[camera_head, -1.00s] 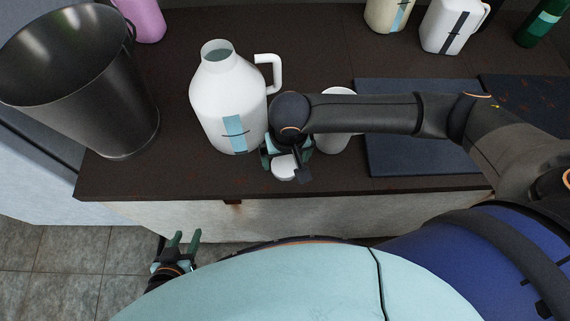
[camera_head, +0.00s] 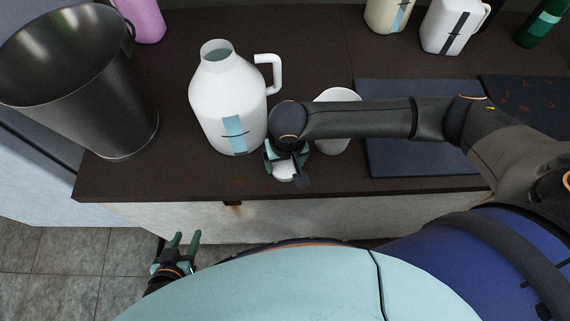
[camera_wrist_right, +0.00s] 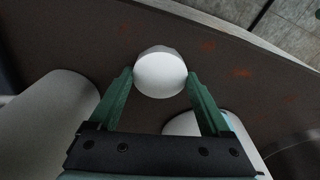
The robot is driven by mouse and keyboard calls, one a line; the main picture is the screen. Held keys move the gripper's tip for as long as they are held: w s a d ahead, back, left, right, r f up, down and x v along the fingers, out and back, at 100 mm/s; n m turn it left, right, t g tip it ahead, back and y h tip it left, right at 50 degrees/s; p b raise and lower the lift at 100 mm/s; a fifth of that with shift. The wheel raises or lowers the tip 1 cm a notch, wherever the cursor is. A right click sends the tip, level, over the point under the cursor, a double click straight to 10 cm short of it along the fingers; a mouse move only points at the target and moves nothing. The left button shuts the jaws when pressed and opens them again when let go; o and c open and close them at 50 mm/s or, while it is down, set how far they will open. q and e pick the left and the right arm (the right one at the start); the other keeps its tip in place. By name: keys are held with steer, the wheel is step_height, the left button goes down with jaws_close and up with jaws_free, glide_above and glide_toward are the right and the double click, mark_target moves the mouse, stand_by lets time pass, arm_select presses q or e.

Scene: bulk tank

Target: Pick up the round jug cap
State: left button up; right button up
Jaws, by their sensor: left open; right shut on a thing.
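The round white jug cap (camera_head: 284,172) is near the front edge of the dark counter. My right gripper (camera_head: 284,164) is shut on it. In the right wrist view the cap (camera_wrist_right: 161,73) sits between the two green fingertips (camera_wrist_right: 160,77), which touch its sides. I cannot tell whether it still touches the counter. The white jug (camera_head: 228,105) with a handle and pale blue label stands upright and uncapped, just left of my right gripper. My left gripper (camera_head: 182,244) is open and empty, low in front of the counter.
A tall dark metal bucket (camera_head: 75,85) stands at the left. A white cup (camera_head: 338,97) is partly hidden behind my right arm. A dark blue mat (camera_head: 400,158) lies to the right. Several containers, including a white jug (camera_head: 452,27), stand along the back. The counter's front left is clear.

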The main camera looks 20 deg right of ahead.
steer(key=shift+c, duration=0.7)
steer(key=shift+r, duration=0.1)
